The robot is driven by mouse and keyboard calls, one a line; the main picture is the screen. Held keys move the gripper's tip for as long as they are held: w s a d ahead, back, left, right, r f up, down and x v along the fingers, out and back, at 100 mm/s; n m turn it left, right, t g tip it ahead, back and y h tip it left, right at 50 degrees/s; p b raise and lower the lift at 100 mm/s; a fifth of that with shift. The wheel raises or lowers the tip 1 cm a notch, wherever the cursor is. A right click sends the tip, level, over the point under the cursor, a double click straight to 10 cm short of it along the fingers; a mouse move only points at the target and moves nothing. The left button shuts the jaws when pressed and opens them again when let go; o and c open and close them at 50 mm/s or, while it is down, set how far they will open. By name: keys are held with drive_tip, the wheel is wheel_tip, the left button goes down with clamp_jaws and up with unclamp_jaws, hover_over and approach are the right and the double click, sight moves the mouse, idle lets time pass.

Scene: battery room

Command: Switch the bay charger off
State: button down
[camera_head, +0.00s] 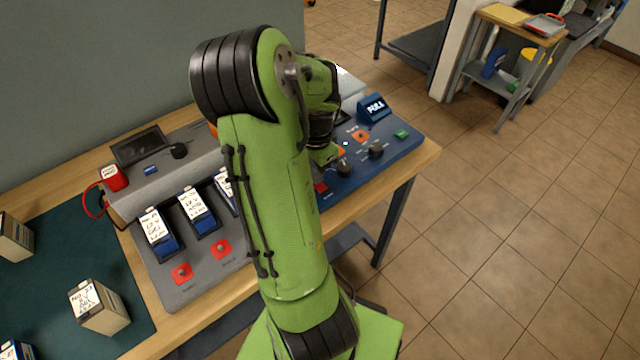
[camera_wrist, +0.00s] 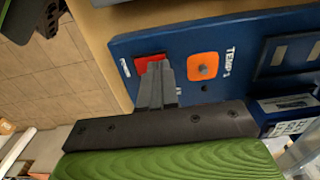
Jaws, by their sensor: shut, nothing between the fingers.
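A blue panel (camera_head: 395,145) with dials and buttons sits at the right end of the bench, and it fills much of the wrist view (camera_wrist: 125,45). A red switch (camera_head: 321,188) is near its front left edge. In the wrist view the fingers of my gripper (camera_wrist: 158,66) are shut and empty, with their tips over the red switch (camera_wrist: 141,64) and partly hiding it. I cannot tell whether they touch it. A grey charger unit (camera_head: 185,297) with several battery bays and red buttons (camera_head: 182,272) lies left of my arm. My arm hides part of both units.
An orange square with a knob (camera_wrist: 202,66), marked TEMP 1, is beside the fingers. A blue block marked FULL (camera_head: 374,108) and a green button (camera_head: 402,134) are on the blue panel. A boxed battery (camera_head: 100,308) stands on the dark mat (camera_head: 55,260). The floor at right is clear.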

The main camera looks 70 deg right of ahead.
drive_tip(key=shift+f, duration=0.4)
drive_tip(key=shift+r, duration=0.1)
wheel_tip(320, 180, up, 7)
drive_tip(key=p, duration=0.5)
idle(0.5)
